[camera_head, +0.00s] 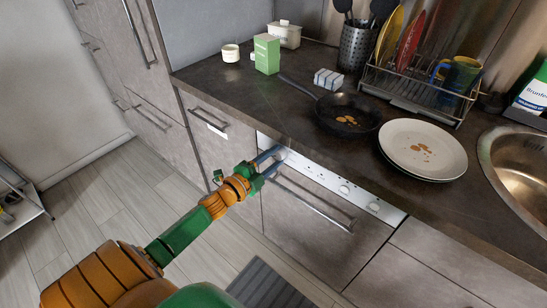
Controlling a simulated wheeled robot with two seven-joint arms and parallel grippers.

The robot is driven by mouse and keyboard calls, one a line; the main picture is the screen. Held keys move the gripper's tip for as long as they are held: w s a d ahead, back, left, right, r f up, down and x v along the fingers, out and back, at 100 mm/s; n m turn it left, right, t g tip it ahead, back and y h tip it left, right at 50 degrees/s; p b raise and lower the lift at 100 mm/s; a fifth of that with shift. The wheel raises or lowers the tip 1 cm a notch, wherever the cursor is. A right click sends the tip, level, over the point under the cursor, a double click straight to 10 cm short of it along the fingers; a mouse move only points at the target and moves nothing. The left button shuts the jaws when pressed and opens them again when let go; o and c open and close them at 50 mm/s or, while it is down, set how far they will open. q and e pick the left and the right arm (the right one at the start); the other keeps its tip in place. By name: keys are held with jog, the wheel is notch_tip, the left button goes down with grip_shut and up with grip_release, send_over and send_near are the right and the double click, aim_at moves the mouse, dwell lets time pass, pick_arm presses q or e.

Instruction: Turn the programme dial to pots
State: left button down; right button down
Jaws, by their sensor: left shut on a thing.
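The dishwasher front (325,235) has a pale control strip (325,178) along its top, just under the worktop edge. My left gripper (278,156) is at the left end of this strip. Its fingers are shut on what seems to be the programme dial, which the fingers mostly hide. The dial's setting and its markings cannot be read. Two small round knobs or buttons (344,188) (373,206) show further right on the strip. My right gripper is out of view.
The dishwasher's bar handle (315,208) runs just below the strip, close to my left gripper. Above, the dark worktop (290,95) holds a frying pan (348,116), stained plates (422,150) and a dish rack (415,92). A grey mat (262,285) lies on the floor.

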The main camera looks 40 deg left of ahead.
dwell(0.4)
pick_arm(q)
jog(key=shift+c, duration=2)
grip_release()
jog(key=shift+s, duration=0.15)
jog(key=s, duration=0.6)
jog(key=shift+s+a+r, duration=0.15)
jog(key=shift+s+a, duration=0.2)
jog(key=shift+s, duration=0.05)
jog(key=shift+p, duration=0.3)
